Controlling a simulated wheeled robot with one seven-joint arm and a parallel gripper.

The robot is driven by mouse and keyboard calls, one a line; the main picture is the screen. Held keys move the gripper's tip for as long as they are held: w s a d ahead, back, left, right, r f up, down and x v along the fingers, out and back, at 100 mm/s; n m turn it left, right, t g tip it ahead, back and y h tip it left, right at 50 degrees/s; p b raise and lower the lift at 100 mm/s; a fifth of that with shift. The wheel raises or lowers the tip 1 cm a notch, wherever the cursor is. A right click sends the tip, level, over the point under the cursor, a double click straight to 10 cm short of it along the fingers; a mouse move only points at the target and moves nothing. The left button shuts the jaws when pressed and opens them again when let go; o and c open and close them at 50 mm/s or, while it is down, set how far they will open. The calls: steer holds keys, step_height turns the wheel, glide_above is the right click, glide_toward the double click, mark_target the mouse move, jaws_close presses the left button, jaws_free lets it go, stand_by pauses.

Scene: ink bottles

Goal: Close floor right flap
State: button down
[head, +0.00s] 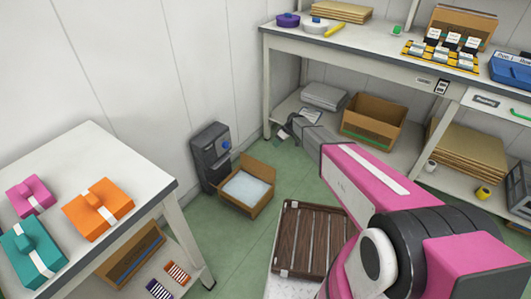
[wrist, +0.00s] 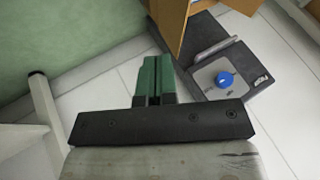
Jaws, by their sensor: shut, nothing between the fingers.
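The floor box (head: 262,205) is an open brown carton on the green floor, with white filling (head: 247,188) inside. Its flaps stand out around the opening; which one is the right flap I cannot tell for sure. Part of brown cardboard (wrist: 172,22), apparently this box, shows at the top of the wrist view. My gripper (head: 284,131) is up and to the right of the box in the head view, apart from it as far as I can see. In the wrist view its green fingers (wrist: 157,68) are together and empty.
A dark grey unit (head: 210,158) with a blue knob (wrist: 224,79) stands left of the box. A brown slatted pallet (head: 305,238) lies in front. A white table (head: 95,150) is left, and a workbench with a lower shelf (head: 285,112) is behind.

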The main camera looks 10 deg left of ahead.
mark_target(257, 163)
steer(key=x, duration=0.4)
steer(key=s+a+r+x, duration=0.1)
steer(key=x, duration=0.7)
steer(key=shift+s+a+r, duration=0.25)
steer(key=shift+r, duration=0.05)
steer(key=shift+s+n+y, duration=0.1)
steer(key=shift+n+y, duration=0.2)
